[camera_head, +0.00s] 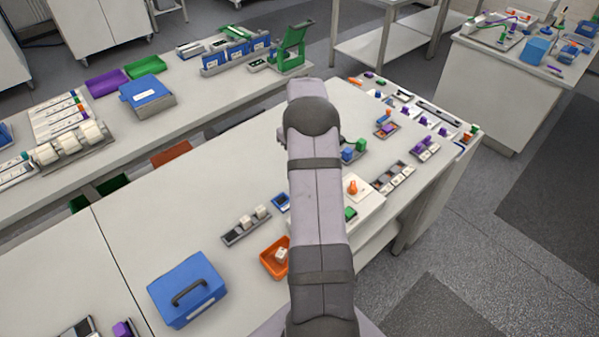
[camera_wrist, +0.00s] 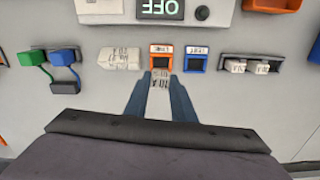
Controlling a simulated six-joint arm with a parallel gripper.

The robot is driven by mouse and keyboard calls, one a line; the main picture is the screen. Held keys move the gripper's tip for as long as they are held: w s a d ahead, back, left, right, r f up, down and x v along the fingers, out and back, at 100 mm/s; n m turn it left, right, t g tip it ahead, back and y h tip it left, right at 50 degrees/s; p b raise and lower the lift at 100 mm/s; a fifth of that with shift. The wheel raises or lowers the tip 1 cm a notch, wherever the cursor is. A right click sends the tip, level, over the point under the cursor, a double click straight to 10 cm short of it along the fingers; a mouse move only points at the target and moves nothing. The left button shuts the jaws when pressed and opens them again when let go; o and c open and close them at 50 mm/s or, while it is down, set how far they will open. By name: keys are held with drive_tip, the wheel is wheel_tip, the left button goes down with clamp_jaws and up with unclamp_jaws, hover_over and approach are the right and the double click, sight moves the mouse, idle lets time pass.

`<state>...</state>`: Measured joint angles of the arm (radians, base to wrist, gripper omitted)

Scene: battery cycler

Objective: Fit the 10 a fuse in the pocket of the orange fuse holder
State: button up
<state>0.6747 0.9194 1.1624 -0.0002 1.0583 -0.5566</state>
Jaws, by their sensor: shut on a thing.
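In the wrist view my gripper (camera_wrist: 160,86) is shut on a white fuse (camera_wrist: 160,79). Its dark printed label appears upside down and seems to read 10 A. The orange fuse holder (camera_wrist: 152,60), with a dark pocket and a white label, lies just beyond the fingertips. The fuse overlaps the holder's near edge in the picture. I cannot tell whether they touch or how high the fuse is. In the head view my arm hides the gripper, the held fuse and the orange holder.
A blue holder (camera_wrist: 195,63) stands right of the orange one; a white labelled block (camera_wrist: 119,58) lies left. A grey tray (camera_wrist: 224,63) carries white fuses. A white instrument reading OFF (camera_wrist: 110,10) stands beyond. The head view shows an orange bin (camera_head: 266,262) and blue case (camera_head: 188,289).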

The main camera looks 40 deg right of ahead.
drive_tip(key=shift+s+a+n, duration=0.1)
drive_tip(key=shift+n, duration=0.6)
drive_tip(key=shift+f, duration=0.2)
drive_tip(key=shift+f+b, duration=2.3)
drive_tip(key=shift+f, duration=0.9)
drive_tip(key=shift+f, duration=0.25)
drive_tip(key=o, duration=1.1)
drive_tip(key=shift+o, duration=0.2)
drive_tip(key=shift+r+b, duration=1.4)
drive_tip(key=shift+r, duration=2.3)
